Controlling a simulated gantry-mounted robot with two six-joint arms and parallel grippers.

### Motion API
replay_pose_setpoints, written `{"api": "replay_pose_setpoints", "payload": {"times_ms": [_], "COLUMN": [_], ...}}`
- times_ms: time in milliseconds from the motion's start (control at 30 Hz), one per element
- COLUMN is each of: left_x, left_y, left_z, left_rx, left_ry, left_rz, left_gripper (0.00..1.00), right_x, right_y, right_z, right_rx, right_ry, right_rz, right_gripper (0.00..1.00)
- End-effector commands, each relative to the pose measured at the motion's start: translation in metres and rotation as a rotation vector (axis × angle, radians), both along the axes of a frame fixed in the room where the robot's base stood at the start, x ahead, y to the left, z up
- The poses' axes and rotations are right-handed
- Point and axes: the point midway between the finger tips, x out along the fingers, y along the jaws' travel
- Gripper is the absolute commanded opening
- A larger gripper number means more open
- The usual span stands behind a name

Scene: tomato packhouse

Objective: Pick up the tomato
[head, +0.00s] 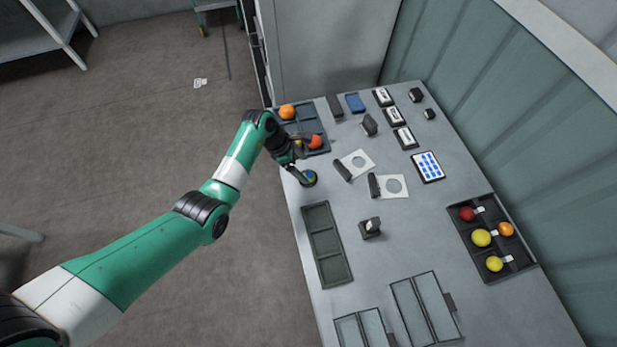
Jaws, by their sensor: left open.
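An orange tomato (287,111) sits in the far left part of a dark compartment tray (311,122) at the table's far left end. A red-orange tomato (315,142) sits at the near right part of that tray. A bit of yellow shows beside it, mostly hidden by my gripper. My left gripper (302,150) is open at the tray's near edge, close beside the red-orange tomato; whether it touches it I cannot tell. My right gripper is not in view.
A round dark piece with a blue and green top (309,178) stands by my left wrist. An empty grey-green tray (327,244) lies nearer. A dark tray (494,266) with red, yellow and orange tomatoes is at right. Small devices and cards (355,163) occupy the table's middle.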

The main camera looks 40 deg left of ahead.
Motion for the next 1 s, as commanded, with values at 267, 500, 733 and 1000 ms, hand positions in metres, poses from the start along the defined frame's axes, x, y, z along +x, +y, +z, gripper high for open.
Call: {"api": "replay_pose_setpoints", "payload": {"times_ms": [267, 500, 733, 1000], "left_x": [0.007, 0.009, 0.009, 0.009], "left_y": [-0.009, -0.01, -0.01, -0.01], "left_z": [-0.046, -0.047, -0.047, -0.047], "left_rx": [0.0, 0.0, 0.0, 0.0], "left_ry": [0.0, 0.001, 0.001, 0.001], "left_rz": [-0.001, 0.0, 0.0, 0.0], "left_gripper": [0.89, 0.89, 0.53, 0.26], "right_x": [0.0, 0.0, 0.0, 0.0], "right_y": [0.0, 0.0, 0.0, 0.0], "right_z": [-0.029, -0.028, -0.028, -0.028], "right_rx": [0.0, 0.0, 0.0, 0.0], "right_ry": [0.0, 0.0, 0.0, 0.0], "right_rz": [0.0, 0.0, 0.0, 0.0], "right_gripper": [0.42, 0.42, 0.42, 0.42]}}
